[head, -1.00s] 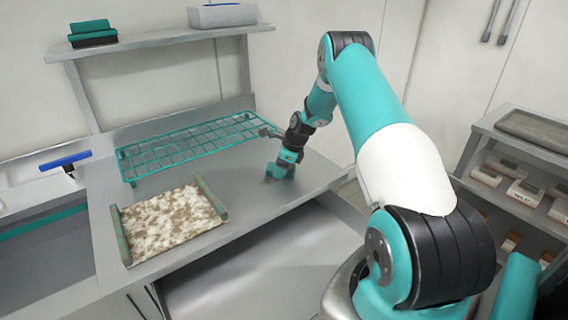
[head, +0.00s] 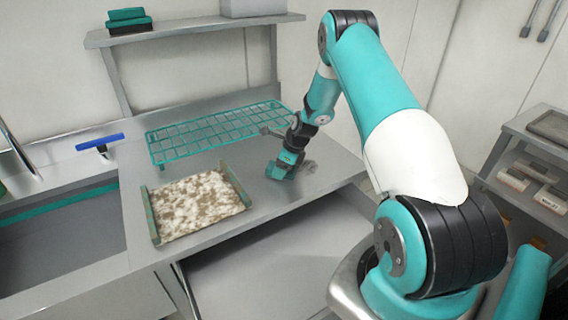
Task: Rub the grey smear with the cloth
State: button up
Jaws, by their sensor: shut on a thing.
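My gripper (head: 279,172) is low at the steel counter (head: 235,255), right of the speckled mat. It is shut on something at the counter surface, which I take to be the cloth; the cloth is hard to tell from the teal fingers. The grey smear (head: 308,166) shows as a dull, darker patch on the counter just right of my gripper. Part of it may be hidden behind the gripper.
A teal wire rack (head: 215,132) stands behind my gripper. A brown-and-white mat (head: 195,203) with green side bars lies to the left. A blue-handled tool (head: 100,142) is by the sink.

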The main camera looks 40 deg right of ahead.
aim_at(274, 166)
jog(key=r, duration=0.1)
jog(key=a+r+p, duration=0.1)
jog(key=shift+w+r, duration=0.1)
jog(key=shift+r, duration=0.2)
jog(key=shift+d+r+p, duration=0.1)
jog(key=shift+r+p, duration=0.6)
jog(key=shift+p, duration=0.1)
jog(key=shift+r+p, duration=1.4)
jog(key=shift+r, duration=0.55)
